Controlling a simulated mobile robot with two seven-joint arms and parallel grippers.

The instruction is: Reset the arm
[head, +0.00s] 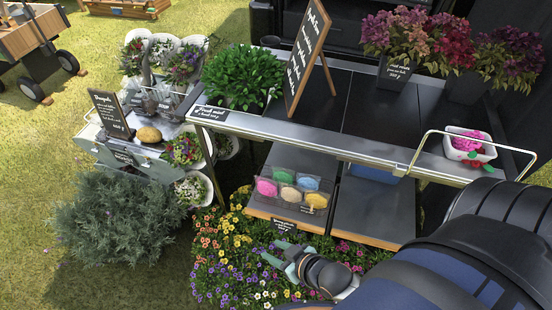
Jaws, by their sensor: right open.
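My right arm comes in from the lower right. My right gripper (276,254) is open and empty, its fingers pointing left. In the picture it lies over the flower bed (225,262), below the front edge of the low shelf. My left gripper is not in view.
A dark-topped stand (384,119) with a metal edge carries a chalkboard sign (307,48), a green plant (243,76) and a white pot (470,147). A low shelf (375,208) holds a tray of colored items (289,191). Open grass (40,150) lies at the left.

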